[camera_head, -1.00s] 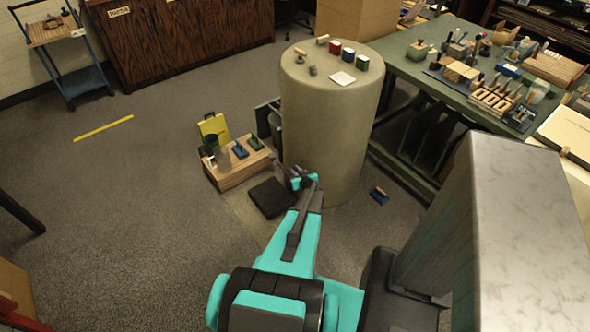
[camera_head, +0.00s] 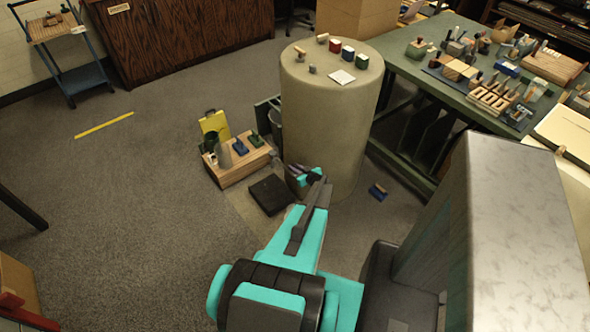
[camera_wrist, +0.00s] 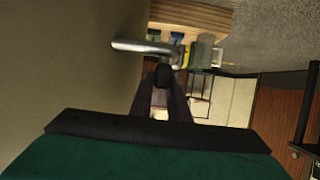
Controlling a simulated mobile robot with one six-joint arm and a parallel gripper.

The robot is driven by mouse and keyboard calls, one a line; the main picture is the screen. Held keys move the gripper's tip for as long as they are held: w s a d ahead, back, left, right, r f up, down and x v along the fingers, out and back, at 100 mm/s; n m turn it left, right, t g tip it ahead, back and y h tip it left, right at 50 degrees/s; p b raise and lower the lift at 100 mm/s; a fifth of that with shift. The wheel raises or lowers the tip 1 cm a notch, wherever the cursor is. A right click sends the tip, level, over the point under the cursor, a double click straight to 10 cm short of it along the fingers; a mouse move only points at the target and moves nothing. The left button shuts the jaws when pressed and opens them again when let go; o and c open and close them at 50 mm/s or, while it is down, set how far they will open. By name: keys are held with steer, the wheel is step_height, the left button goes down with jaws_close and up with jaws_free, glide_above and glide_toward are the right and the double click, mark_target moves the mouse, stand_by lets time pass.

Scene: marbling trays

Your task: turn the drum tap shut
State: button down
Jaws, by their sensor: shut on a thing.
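The drum (camera_head: 322,125) is a tall beige cylinder standing on the carpet. Its tap is low on its near left side, mostly hidden behind my gripper (camera_head: 306,176) in the head view. In the wrist view a silver metal tap lever (camera_wrist: 140,46) lies across the picture, with its dark end between my fingertips. My gripper (camera_wrist: 164,82) is shut on that end, close beside the drum wall. How far the tap is turned I cannot tell.
A black flat tray (camera_head: 270,195) lies on the floor left of my gripper. A wooden crate (camera_head: 238,169) with bottles and tools stands behind it. A green worktable (camera_head: 425,78) stands at right. Open carpet lies to the left.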

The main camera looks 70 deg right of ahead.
steer(key=shift+s+a+f, duration=0.2)
stand_by(0.4)
steer(key=c, duration=1.7)
jaws_free()
steer(key=shift+w+d+r, duration=0.1)
steer(key=shift+b+v, duration=1.4)
steer(key=shift+v, duration=5.5)
steer(key=shift+d+r, duration=0.1)
